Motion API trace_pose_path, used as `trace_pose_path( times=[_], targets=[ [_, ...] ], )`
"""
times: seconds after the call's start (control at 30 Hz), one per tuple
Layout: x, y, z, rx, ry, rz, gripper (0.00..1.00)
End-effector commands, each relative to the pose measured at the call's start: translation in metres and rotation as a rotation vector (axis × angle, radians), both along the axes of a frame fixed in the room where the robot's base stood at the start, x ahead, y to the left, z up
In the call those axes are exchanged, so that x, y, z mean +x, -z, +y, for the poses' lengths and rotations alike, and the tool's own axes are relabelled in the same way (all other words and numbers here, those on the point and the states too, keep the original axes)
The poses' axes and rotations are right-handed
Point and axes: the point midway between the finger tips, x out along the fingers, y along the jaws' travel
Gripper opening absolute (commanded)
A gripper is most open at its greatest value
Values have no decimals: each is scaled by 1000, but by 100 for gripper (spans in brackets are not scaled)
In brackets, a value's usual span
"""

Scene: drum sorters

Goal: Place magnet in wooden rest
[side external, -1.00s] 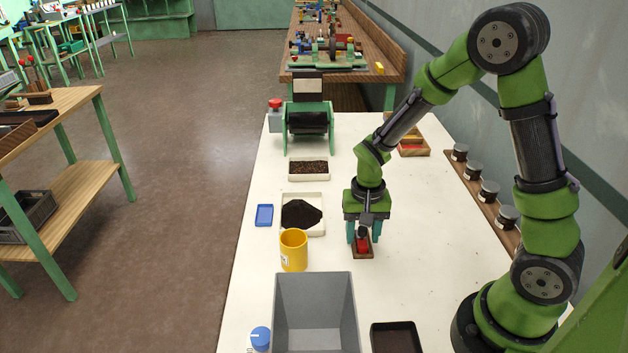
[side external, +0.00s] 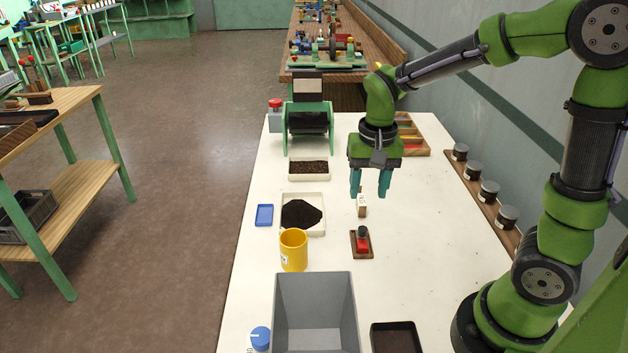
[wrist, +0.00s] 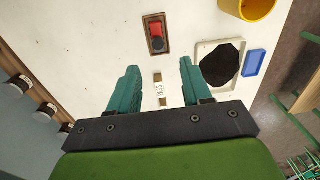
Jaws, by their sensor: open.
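The magnet (side external: 362,244), a red block with a black knob, sits in the wooden rest (side external: 355,256), a small brown tray on the white bench. In the wrist view the magnet (wrist: 156,30) lies within the rim of the wooden rest (wrist: 146,19), ahead of my fingers. My gripper (side external: 368,193) is open and empty. It hangs above the bench, beyond the rest in the side view. In the wrist view my gripper (wrist: 159,68) has its fingers spread wide, clear of the magnet. A small cream labelled block (side external: 362,206) stands below and between the fingers.
A white tray of black powder (side external: 321,199), a blue dish (side external: 265,215) and a yellow mug (side external: 294,251) stand to the left. A grey bin (side external: 315,277) and a dark tray (side external: 396,340) are at the front. Several lidded jars (side external: 489,193) line the right edge.

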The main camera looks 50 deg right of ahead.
Motion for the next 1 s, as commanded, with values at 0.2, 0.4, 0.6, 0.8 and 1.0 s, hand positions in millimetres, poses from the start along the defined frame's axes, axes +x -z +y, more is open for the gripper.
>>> trace_pose_path(
  times=[0.2, 0.4, 0.6, 0.8, 1.0],
  targets=[
    [-33, -52, 24, 59, -147, -243, 49],
    [-70, -85, 45, 56, -299, -482, 49],
    [-89, -95, 54, 29, -377, -607, 49],
    [-91, -96, 55, 23, -388, -623, 49],
    [-91, -96, 55, 24, -387, -622, 49]
  ],
)
